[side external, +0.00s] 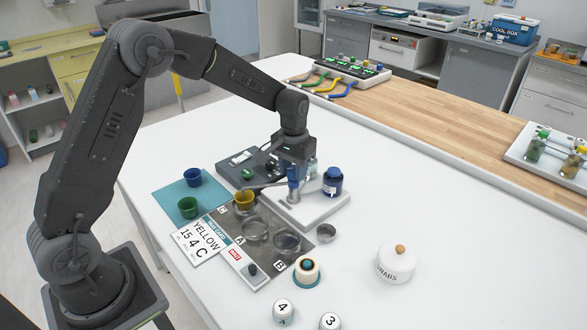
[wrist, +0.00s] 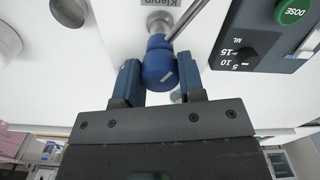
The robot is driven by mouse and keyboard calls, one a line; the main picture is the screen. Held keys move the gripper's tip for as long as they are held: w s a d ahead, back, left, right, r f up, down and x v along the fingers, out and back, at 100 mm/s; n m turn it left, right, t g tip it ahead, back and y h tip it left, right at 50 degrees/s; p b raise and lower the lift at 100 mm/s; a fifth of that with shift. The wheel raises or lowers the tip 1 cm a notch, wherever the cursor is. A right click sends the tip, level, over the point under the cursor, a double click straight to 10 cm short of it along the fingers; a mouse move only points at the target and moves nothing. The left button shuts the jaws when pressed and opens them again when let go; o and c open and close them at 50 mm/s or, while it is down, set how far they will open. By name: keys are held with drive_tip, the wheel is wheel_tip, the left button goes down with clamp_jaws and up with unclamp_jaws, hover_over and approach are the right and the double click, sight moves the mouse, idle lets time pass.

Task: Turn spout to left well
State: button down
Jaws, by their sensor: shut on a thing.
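The blue spout knob (side external: 293,182) stands upright on a white base plate (side external: 322,207). My gripper (wrist: 160,82) is shut on this knob (wrist: 158,65), with one finger on each side of it. The thin metal spout (side external: 268,185) runs from the knob to the left, its end near the yellow cup (side external: 244,201); the exact spot under its tip is hard to tell. In the wrist view the spout (wrist: 183,20) runs up and to the right. Two round clear wells, one by the letter A (side external: 256,231) and one by B (side external: 287,241), sit on the grey tray (side external: 218,216).
A dark dosing box (side external: 233,164) with a green button stands behind the spout. A blue jar (side external: 332,181) is close to the right. Blue (side external: 193,178) and green (side external: 188,207) cups stand on a teal mat. The table's right side is mostly clear around a white swabs pot (side external: 396,265).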

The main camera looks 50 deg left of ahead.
drive_tip(key=shift+m, duration=0.8)
drive_tip(key=c, duration=0.7)
unclamp_jaws()
wheel_tip(320, 180, up, 14)
drive_tip(key=shift+f, duration=0.1)
